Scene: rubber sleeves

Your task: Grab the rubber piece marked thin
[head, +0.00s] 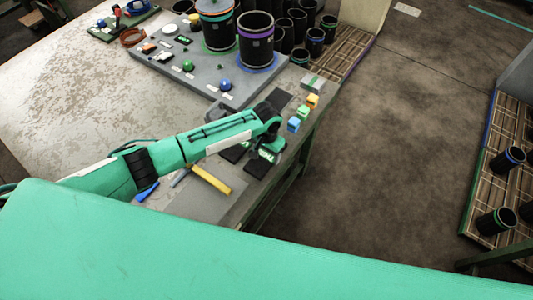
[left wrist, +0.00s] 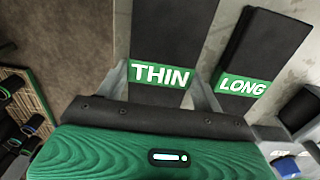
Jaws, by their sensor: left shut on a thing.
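The rubber piece marked thin (left wrist: 160,78) is a flat black strip with a green label reading THIN, in the middle of the left wrist view. My left gripper (left wrist: 161,88) has its grey fingers on either side of this strip at the label and is shut on it. In the head view my left gripper (head: 262,149) is at the table's right edge, over black pieces with green labels, and partly hides them. I cannot tell whether the strip is clear of the table. A second black strip labelled LONG (left wrist: 243,85) lies beside it on the right. My right gripper is not in view.
A grey board (head: 205,78) with buttons and black cylinders stands behind on the table. Small coloured blocks (head: 294,124) sit near the edge. A yellow-handled hammer (head: 212,180) lies in front of my arm. A rack with black sleeves (head: 480,195) stands at right across open floor.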

